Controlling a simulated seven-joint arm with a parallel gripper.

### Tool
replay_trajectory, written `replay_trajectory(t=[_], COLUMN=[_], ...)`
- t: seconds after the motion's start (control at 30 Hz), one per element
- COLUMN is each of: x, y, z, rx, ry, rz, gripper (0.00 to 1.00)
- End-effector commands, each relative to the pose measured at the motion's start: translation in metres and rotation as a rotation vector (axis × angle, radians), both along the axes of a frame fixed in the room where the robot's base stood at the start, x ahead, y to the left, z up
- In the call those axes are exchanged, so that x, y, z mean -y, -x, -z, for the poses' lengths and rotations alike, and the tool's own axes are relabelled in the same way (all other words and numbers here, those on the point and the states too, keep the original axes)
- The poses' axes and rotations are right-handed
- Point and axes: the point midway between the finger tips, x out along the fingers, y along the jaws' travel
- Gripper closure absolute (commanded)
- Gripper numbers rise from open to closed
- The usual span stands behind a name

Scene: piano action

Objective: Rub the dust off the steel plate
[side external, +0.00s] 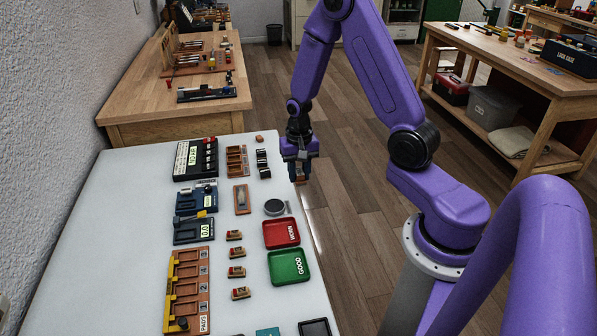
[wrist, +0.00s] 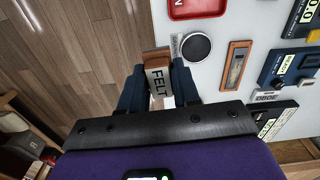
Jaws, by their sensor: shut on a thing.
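My gripper (side external: 300,168) is shut on a small brown block with a white label reading FELT (wrist: 157,82). The block sits between both dark fingers in the wrist view. In the side view my gripper hangs near the right edge of the white table, above and beyond the round plate.
A red tray (side external: 281,234) and a green tray (side external: 288,267) marked GOOD lie in front of the disc. A wooden holder (side external: 241,199) is left of it. Dark devices with displays (side external: 195,158) stand farther left. Right of the table edge is open floor.

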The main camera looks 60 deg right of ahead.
Motion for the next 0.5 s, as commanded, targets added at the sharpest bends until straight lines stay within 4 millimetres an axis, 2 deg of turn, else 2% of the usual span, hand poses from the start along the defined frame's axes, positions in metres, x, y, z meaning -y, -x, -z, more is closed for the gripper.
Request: replay_trajectory(t=[0.13, 0.23, 0.37, 0.5], x=[-0.001, -0.004, -0.014, -0.029], y=[-0.003, -0.014, -0.043, -0.082], z=[0.001, 0.003, 0.009, 0.017], rx=[0.000, 0.000, 0.001, 0.001], ry=[0.000, 0.000, 0.001, 0.000], rz=[-0.001, -0.002, -0.003, -0.004], gripper=[0.93, 0.93, 0.93, 0.93])
